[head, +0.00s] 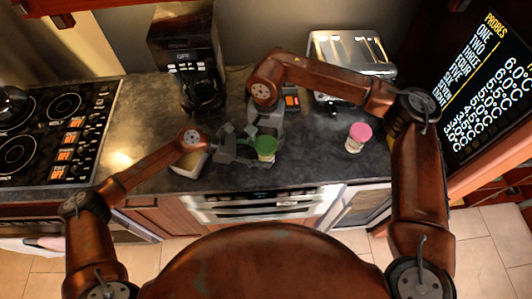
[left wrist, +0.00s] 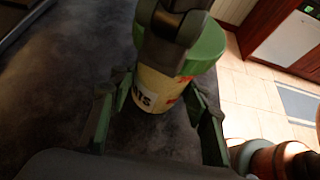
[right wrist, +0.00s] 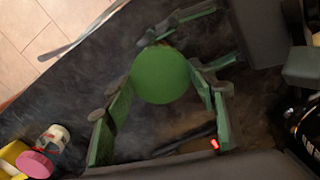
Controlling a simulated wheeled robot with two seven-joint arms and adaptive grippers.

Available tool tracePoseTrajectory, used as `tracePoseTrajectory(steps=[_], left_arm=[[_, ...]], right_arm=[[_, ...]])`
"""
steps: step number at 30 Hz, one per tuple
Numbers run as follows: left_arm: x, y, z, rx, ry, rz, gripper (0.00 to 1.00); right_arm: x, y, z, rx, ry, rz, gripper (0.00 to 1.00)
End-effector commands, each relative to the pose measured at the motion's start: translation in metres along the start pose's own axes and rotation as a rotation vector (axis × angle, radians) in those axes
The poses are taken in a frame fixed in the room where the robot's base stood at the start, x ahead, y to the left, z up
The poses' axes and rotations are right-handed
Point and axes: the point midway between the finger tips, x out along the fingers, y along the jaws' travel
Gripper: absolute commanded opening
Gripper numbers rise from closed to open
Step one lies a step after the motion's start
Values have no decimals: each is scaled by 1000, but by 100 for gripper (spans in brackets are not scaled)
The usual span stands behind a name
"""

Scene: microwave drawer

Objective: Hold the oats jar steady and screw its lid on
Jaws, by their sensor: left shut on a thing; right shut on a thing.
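The oats jar (left wrist: 152,90) is pale with a printed label, partly hidden by the grippers. The green lid (right wrist: 160,75) is on top of it and also shows in the head view (head: 266,144). Whether the lid is fully seated cannot be told. My left gripper (left wrist: 155,118) is shut around the jar's body from the side, with a finger on each side. My right gripper (right wrist: 165,98) comes from above and behind, shut on the green lid. Its fingers show in the left wrist view above the lid.
A pink-lidded jar (head: 358,137) stands to the right on the dark counter (head: 315,150). A coffee maker (head: 188,55) and a toaster (head: 350,52) are at the back. The stove (head: 50,130) is at left.

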Motion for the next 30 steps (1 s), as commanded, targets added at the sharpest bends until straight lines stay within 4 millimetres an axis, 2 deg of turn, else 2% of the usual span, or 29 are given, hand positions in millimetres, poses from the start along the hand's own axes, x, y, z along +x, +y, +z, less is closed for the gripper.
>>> tracePoseTrajectory(steps=[3, 11, 18, 23, 30], left_arm=[[0, 0, 0, 0, 0, 0, 0], [0, 0, 0, 0, 0, 0, 0], [0, 0, 0, 0, 0, 0, 0], [0, 0, 0, 0, 0, 0, 0], [0, 0, 0, 0, 1, 1, 0]], right_arm=[[0, 0, 0, 138, 0, 0, 22], [0, 0, 0, 306, 0, 1, 22], [0, 0, 0, 580, 0, 1, 22], [0, 0, 0, 658, 1, 1, 22], [0, 0, 0, 938, 1, 1, 22]])
